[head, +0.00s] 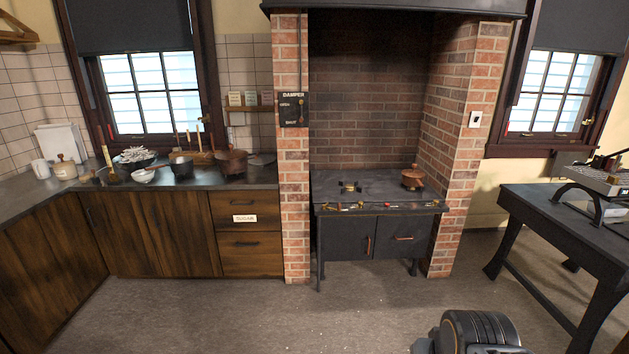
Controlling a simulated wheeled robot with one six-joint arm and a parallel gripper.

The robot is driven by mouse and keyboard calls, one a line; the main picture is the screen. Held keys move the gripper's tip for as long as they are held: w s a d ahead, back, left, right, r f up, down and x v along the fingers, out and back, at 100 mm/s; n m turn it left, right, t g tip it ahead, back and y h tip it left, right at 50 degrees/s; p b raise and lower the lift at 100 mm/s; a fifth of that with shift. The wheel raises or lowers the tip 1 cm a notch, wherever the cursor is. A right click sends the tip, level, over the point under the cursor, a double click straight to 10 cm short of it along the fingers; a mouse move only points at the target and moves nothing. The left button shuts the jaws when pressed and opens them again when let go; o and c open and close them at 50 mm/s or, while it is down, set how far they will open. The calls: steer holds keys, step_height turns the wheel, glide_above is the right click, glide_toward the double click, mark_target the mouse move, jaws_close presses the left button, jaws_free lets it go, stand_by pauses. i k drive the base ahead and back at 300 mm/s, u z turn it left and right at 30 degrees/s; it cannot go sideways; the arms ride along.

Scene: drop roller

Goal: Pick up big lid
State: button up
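I cannot tell for certain which lid is the big one. A dark ribbed part of my own arm shows at the bottom right, far in front of the stove. My gripper fingers are not in view.
The black stove (340,190) sits in a brick alcove. The counter (110,187) holds bowls, a white pan (143,175), a jar (65,168) and other crowded items. A dark table (565,205) stands at the right. The floor (250,315) between is clear.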

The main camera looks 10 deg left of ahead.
mark_target(231, 155)
steer(key=u, duration=0.35)
steer(key=i, duration=2.3)
steer(key=u, duration=1.25)
steer(key=i, duration=1.95)
steer(key=u, duration=0.9)
steer(key=i, duration=0.35)
steer(key=u, duration=0.2)
